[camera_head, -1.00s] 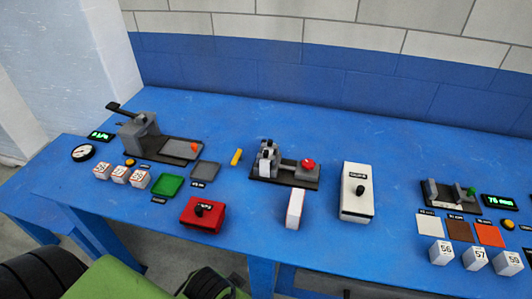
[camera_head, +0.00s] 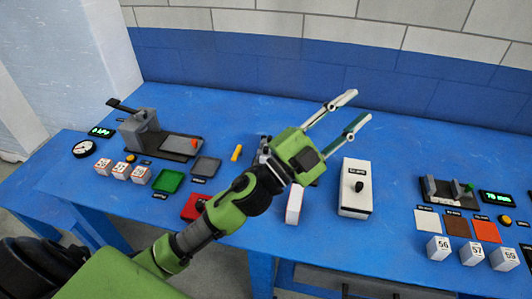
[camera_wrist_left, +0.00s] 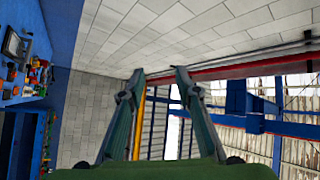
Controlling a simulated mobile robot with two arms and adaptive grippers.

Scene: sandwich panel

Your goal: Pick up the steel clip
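I cannot make out a steel clip for certain in either view. My left gripper (camera_head: 358,106) is raised over the middle of the blue table, its two fingers parted with nothing between them. In the left wrist view the gripper (camera_wrist_left: 159,74) is also open and empty, facing the wall and the windows. My left arm hides most of the middle fixture and part of the red box (camera_head: 194,206). My right gripper is not in view.
The blue table (camera_head: 255,110) is clear along its back. A press fixture (camera_head: 138,130) and green tray (camera_head: 168,181) stand left. A white box with a black knob (camera_head: 355,200) stands right of my arm. A clamp fixture (camera_head: 448,190) and several numbered blocks (camera_head: 472,251) are farther right.

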